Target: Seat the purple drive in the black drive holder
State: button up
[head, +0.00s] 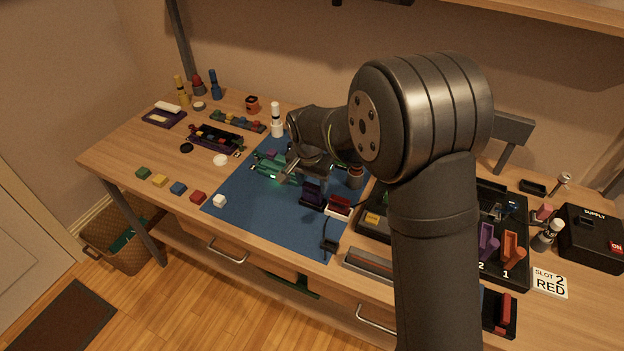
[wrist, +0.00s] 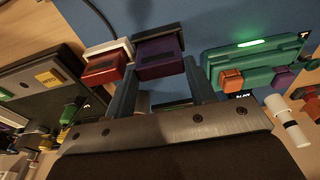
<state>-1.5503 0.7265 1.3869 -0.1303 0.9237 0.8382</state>
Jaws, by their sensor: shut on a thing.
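The purple drive (head: 313,187) is on the blue mat in the head view, upright at the black drive holder (head: 312,205). My gripper (wrist: 161,66) is shut on the purple drive (wrist: 158,53) in the wrist view, one finger on each side of it. The dark holder (wrist: 156,31) shows just behind the drive there. I cannot tell how deep the drive sits in it. A red drive (head: 340,201) in a white holder stands close beside it on the right, and on the left in the wrist view (wrist: 104,69).
A teal device (head: 272,166) with a green light lies left of my gripper on the blue mat (head: 262,220). A black tray (head: 377,225) stands to the right. The mat's front middle is clear.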

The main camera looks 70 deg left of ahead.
jog(key=shift+f, duration=0.65)
jog(key=o, duration=1.4)
notch_tip(320, 180, up, 17)
jog(key=s+d, duration=0.1)
jog(key=s, duration=0.1)
jog(key=shift+d+r, duration=0.15)
jog(key=shift+d, duration=0.25)
jog(key=f, duration=0.5)
jog(key=w+a+f, duration=0.1)
jog(key=f, duration=0.5)
jog(key=w+f, duration=0.1)
jog(key=f, duration=0.5)
jog(key=shift+a+f, duration=0.2)
jog(key=shift+a, duration=0.2)
jog(key=shift+r, duration=0.2)
